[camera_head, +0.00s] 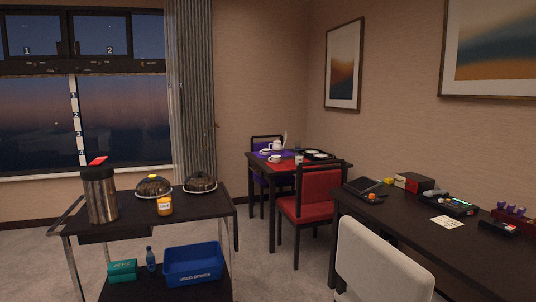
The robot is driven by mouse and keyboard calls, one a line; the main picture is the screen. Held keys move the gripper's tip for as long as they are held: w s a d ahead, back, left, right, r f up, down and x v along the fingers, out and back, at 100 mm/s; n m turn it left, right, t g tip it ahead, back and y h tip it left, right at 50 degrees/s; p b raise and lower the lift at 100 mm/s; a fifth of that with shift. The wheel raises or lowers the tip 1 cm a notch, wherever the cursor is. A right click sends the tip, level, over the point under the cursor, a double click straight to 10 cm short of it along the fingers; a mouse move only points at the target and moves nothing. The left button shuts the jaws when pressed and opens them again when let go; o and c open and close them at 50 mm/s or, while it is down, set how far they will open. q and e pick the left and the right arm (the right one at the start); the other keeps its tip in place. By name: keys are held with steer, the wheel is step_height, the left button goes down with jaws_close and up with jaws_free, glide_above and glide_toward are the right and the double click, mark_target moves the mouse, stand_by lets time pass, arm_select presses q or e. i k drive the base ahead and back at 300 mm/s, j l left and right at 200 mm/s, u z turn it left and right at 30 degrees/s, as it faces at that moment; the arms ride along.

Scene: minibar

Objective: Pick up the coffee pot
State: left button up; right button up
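No thing in view is clearly marked as the coffee pot. A tall brushed-steel pot-like vessel (100,197) with a dark top band stands upright at the left end of the black cart (168,209). A red piece (98,160) shows above its top. A small white pot (276,145) stands on the far dining table (265,178), too small to make out well. Neither of my grippers shows in the head view.
A red chair (319,193) stands before the dining table. A white chair (378,268) and cluttered desk (470,250) fill the right.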

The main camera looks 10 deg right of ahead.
mark_target(277, 147)
steer(key=i+j+u, duration=0.4)
steer(key=j, duration=0.15)
steer(key=i+j+u, duration=1)
steer(key=i+u, duration=0.2)
steer(key=i+j, duration=0.1)
steer(key=i, duration=0.6)
steer(key=i+z, duration=0.15)
steer(key=i, duration=0.6)
steer(key=i+j, duration=0.2)
steer(key=i, duration=0.5)
steer(key=i+l+z, duration=0.4)
steer(key=i, duration=0.4)
steer(key=i+z, duration=0.4)
steer(key=i, duration=0.4)
steer(key=i+j+z, duration=0.25)
steer(key=i+z, duration=0.15)
steer(key=i, duration=0.4)
steer(key=i+z, duration=0.3)
steer(key=i, duration=0.15)
steer(key=i+z, duration=0.3)
steer(key=i, duration=0.2)
steer(key=i+j+z, duration=0.3)
steer(key=i, duration=0.15)
steer(key=i+l+z, duration=0.15)
steer(key=z, duration=0.25)
steer(key=i+z, duration=0.9)
steer(key=z, duration=0.25)
steer(key=i+z, duration=0.2)
steer(key=i, duration=1.1)
